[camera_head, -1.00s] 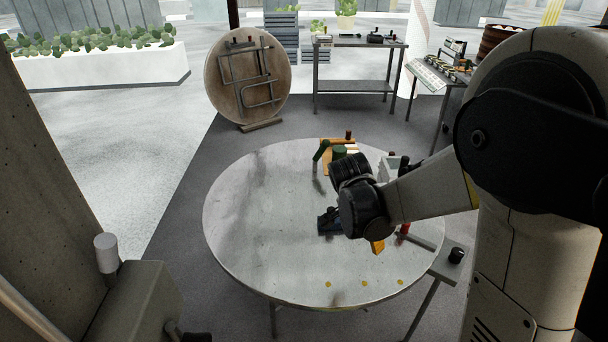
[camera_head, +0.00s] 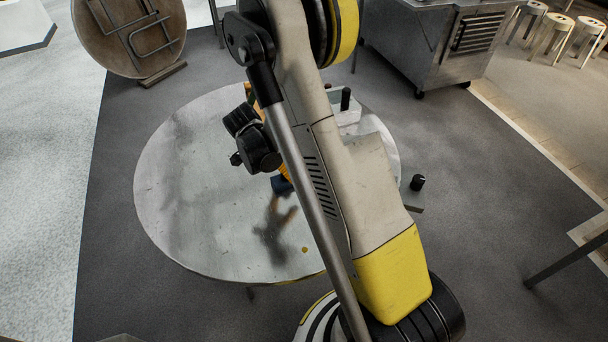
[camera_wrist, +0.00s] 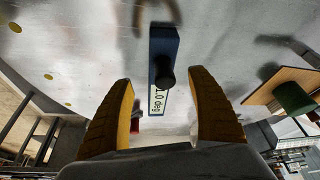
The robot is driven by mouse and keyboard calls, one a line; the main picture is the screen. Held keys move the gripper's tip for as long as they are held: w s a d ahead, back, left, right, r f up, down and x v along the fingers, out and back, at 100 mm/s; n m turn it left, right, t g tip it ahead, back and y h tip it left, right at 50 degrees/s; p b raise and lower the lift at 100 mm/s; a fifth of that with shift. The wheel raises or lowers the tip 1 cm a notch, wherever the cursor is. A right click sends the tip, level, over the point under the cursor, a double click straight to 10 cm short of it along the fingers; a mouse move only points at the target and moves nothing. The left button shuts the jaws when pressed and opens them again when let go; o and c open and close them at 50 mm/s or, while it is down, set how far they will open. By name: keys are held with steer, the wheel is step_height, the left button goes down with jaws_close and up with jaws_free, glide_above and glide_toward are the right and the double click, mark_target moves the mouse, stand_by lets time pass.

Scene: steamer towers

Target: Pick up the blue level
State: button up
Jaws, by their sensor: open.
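The blue level (camera_wrist: 164,42) lies on the round table in the wrist view. It has a black knob and a white label with a degree reading. My gripper (camera_wrist: 162,78) is open, with one yellow finger to each side of the level's lower end in the picture. The level extends past the fingertips, and no contact shows. In the head view a blue part, apparently the level (camera_head: 280,185), shows beside my arm, which hides most of it and my gripper.
The round grey table (camera_head: 190,200) has clear room at its left. A board with a green cylinder (camera_wrist: 292,98) is at the right in the wrist view. Yellow dots mark the tabletop. A metal cabinet (camera_head: 430,45) stands behind.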

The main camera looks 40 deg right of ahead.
mark_target(279, 182)
steer(key=x, duration=0.1)
steer(key=b+x, duration=0.1)
steer(key=x, duration=0.1)
steer(key=b+x, duration=0.1)
steer(key=x, duration=0.1)
steer(key=shift+w+a+f, duration=0.1)
steer(key=shift+w+a, duration=0.2)
steer(key=shift+w, duration=0.1)
steer(key=shift+c, duration=0.5)
jaws_close()
